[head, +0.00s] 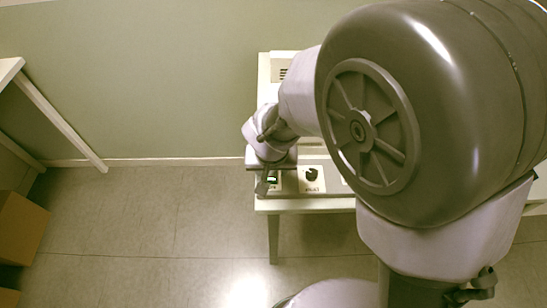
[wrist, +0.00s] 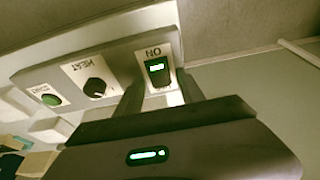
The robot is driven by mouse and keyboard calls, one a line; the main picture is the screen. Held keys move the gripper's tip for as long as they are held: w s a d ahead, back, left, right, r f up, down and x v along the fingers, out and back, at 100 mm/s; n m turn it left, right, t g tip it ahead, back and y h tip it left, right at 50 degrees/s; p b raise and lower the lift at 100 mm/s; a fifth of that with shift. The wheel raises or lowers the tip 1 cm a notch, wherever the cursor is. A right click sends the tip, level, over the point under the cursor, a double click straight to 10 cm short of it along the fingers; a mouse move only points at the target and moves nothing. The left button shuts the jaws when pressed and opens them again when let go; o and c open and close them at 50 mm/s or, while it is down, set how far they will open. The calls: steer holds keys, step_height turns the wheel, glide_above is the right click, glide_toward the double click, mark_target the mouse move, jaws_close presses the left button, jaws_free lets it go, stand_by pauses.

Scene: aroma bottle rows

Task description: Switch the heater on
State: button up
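The heater's front panel (wrist: 120,68) fills the upper part of the wrist view and appears upside down. Its black rocker switch (wrist: 157,72), labelled ON, shows a lit green strip. The black HEAT knob (wrist: 95,88) sits beside it, then a green button (wrist: 50,99). My gripper (wrist: 160,86) is open, its two fingers apart on either side of the switch as seen from the wrist. I cannot tell whether they touch the panel. In the head view my gripper (head: 268,184) is over the panel's left end, left of the knob (head: 311,174), partly hiding the switch.
The panel stands at the front of a light table (head: 300,206) against a green wall (head: 150,85). Another table (head: 62,122) and brown boxes (head: 20,228) are at the left. The floor (head: 150,215) between is clear. My arm hides the table's right part.

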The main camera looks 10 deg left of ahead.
steer(key=p+v, duration=0.6)
steer(key=v, duration=1.1)
steer(key=shift+r+p, duration=0.25)
steer(key=shift+p, duration=0.05)
